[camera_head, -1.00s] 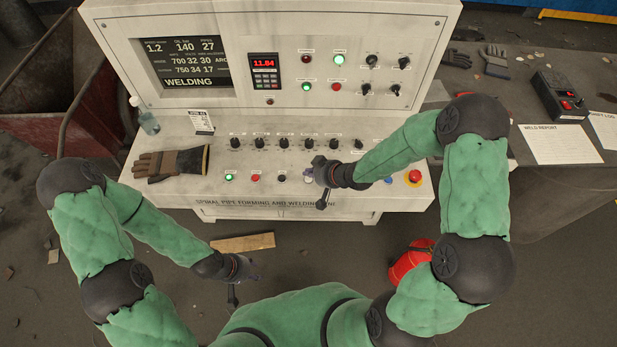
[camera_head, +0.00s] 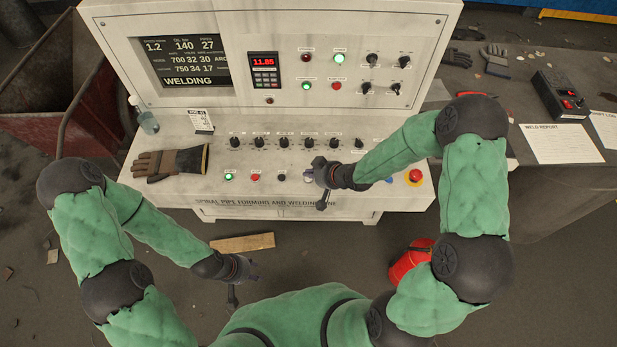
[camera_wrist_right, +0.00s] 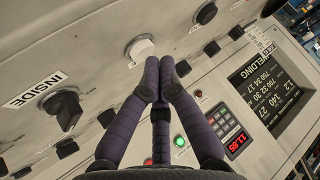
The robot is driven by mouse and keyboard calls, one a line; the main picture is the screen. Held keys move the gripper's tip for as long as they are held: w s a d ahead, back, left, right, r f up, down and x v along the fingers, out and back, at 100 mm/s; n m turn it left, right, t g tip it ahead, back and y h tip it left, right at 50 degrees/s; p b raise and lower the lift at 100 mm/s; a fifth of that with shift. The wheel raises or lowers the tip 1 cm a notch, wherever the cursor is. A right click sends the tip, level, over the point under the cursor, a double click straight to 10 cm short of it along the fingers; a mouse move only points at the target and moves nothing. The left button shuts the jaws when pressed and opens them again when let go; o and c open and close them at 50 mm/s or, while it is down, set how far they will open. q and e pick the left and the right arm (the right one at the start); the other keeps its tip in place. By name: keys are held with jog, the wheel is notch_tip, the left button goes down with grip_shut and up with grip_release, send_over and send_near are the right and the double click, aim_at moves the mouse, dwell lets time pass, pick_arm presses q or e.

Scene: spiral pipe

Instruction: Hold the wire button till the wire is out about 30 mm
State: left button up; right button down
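My right gripper (camera_head: 318,170) is over the lower button row of the control panel (camera_head: 400,190). In the right wrist view its purple fingers (camera_wrist_right: 160,65) are shut with the tips together and nothing between them. A white round button (camera_wrist_right: 140,48) is right at the fingertips; its edge also shows beside the gripper in the head view (camera_head: 308,179). I cannot tell if the tips press it. No wire end is visible. My left gripper (camera_head: 250,272) hangs low in front of the console, away from the panel; its fingers are too small to read.
Several black knobs (camera_head: 284,142) line the panel. A glove (camera_head: 170,163) lies at left, a red emergency button (camera_head: 415,176) at right. A wood piece (camera_head: 243,243) lies on the floor.

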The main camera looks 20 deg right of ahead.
aim_at(310, 179)
jog(key=shift+f, duration=0.35)
dwell(3.1)
jog(key=shift+r, duration=0.15)
dwell(1.3)
jog(key=shift+r+p, duration=0.5)
jog(key=shift+r, duration=0.2)
notch_tip(310, 179, up, 5)
jog(key=p, duration=0.4)
dwell(1.7)
